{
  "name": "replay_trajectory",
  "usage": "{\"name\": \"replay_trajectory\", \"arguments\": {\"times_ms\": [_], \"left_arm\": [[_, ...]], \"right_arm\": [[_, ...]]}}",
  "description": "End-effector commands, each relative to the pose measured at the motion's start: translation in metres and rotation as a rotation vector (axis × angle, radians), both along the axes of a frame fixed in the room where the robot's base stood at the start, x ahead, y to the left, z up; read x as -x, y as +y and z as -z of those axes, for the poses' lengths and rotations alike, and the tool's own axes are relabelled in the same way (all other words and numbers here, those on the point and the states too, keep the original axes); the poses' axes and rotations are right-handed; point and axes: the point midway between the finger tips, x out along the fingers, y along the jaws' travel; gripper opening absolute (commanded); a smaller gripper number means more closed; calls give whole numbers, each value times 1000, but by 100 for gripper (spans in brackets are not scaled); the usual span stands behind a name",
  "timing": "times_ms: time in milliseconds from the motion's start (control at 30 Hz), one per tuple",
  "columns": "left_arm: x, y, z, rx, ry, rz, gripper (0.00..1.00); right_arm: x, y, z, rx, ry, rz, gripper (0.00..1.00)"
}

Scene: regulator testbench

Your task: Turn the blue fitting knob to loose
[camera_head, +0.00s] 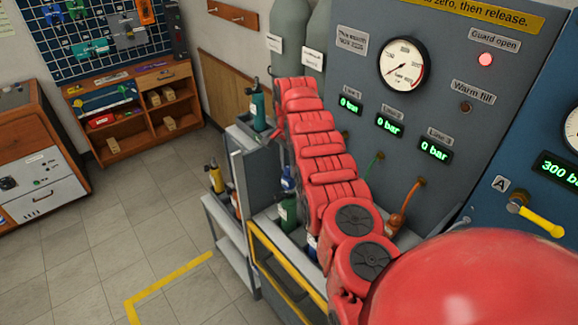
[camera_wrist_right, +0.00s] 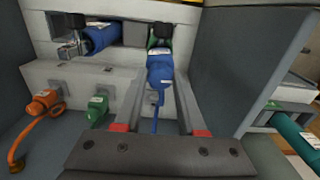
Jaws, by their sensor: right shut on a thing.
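The blue fitting knob (camera_wrist_right: 159,68) shows in the right wrist view as a blue cylinder with a white label. A thin blue hose runs below it in the picture. My right gripper (camera_wrist_right: 158,80) has one grey finger on each side of the knob and is shut on it. In the head view my red right arm reaches from the lower right towards the upper left and covers much of the bench; the contact is not clear there. No mark showing tight or loose is readable on the knob. My left gripper is not in view.
Green (camera_wrist_right: 97,110) and orange (camera_wrist_right: 42,102) fittings stand beside the blue one in the wrist view. Another blue cylinder (camera_wrist_right: 102,39) lies nearby. In the head view, a teal cylinder (camera_head: 258,108) stands left of my arm, before the gauge panel (camera_head: 455,65). The floor at left is open.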

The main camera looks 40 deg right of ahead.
Motion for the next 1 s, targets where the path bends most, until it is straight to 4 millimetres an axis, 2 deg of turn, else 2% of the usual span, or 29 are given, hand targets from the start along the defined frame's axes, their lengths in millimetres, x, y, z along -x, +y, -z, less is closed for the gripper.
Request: {"name": "replay_trajectory", "arguments": {"times_ms": [200,233,400,767,867,1000], "left_arm": [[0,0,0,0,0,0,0],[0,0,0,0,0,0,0],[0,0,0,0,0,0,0],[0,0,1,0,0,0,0],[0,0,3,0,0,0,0],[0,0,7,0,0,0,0]], "right_arm": [[0,0,0,0,0,0,0],[0,0,0,0,0,0,43],[0,0,0,0,0,0,70],[0,-1,-5,1,-1,0,70],[2,-4,-18,2,-2,0,70],[7,-12,-50,2,-6,0,70]]}}
